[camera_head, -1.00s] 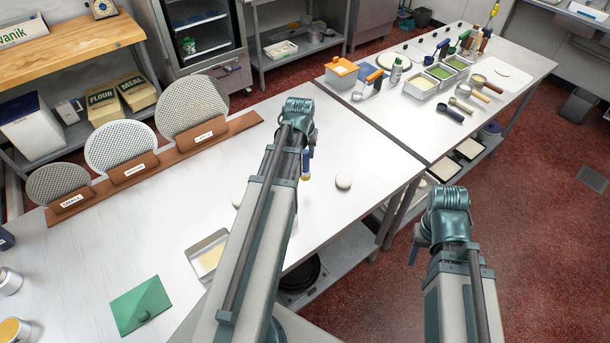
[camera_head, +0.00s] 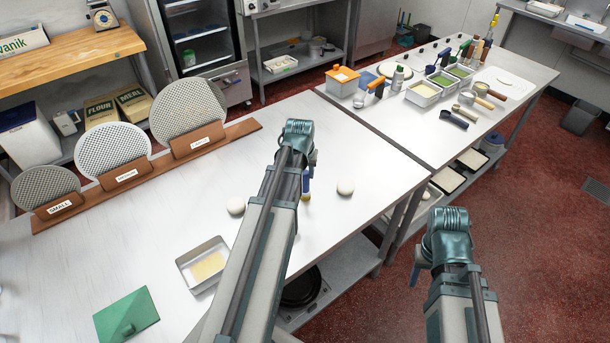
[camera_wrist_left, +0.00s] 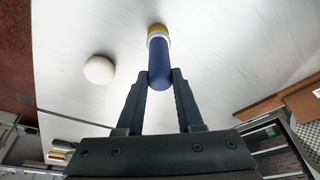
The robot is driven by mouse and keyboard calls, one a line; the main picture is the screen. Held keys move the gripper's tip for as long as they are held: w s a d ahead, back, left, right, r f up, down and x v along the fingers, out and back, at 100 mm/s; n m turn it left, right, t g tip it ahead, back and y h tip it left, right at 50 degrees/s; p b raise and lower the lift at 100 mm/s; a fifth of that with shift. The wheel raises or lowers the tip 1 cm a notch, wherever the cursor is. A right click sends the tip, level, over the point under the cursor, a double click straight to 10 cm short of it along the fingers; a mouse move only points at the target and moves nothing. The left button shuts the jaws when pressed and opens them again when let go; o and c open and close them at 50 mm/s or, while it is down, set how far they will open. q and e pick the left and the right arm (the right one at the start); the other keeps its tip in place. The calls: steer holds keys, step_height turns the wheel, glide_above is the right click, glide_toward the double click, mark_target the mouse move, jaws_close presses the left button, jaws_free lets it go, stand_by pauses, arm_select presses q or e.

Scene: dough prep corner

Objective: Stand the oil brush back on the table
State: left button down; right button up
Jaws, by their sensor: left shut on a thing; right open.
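The oil brush has a blue handle, a pale band and a yellow end; it shows in the left wrist view (camera_wrist_left: 159,58) and, partly hidden behind my left arm, in the head view (camera_head: 306,188). My left gripper (camera_wrist_left: 160,82) is shut on the blue handle, with the yellow end pointing away from the jaws toward the white table (camera_head: 380,205). I cannot tell whether that end touches the table. In the head view the brush looks roughly upright. My right gripper (camera_head: 388,279) is open and empty, off the table's front edge over the red floor; its fingers are mostly hidden.
Two pale dough balls lie near the brush, one to its right (camera_head: 345,187) and one left of my arm (camera_head: 236,206). Perforated discs stand in a brown rack (camera_head: 85,200) at the back left.

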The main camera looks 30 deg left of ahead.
arm_select(q)
steer(key=shift+f, duration=0.1)
steer(key=c, duration=0.5)
jaws_free()
steer(key=shift+c, duration=0.2)
steer(key=p+v, duration=1.1)
steer(key=v, duration=0.1)
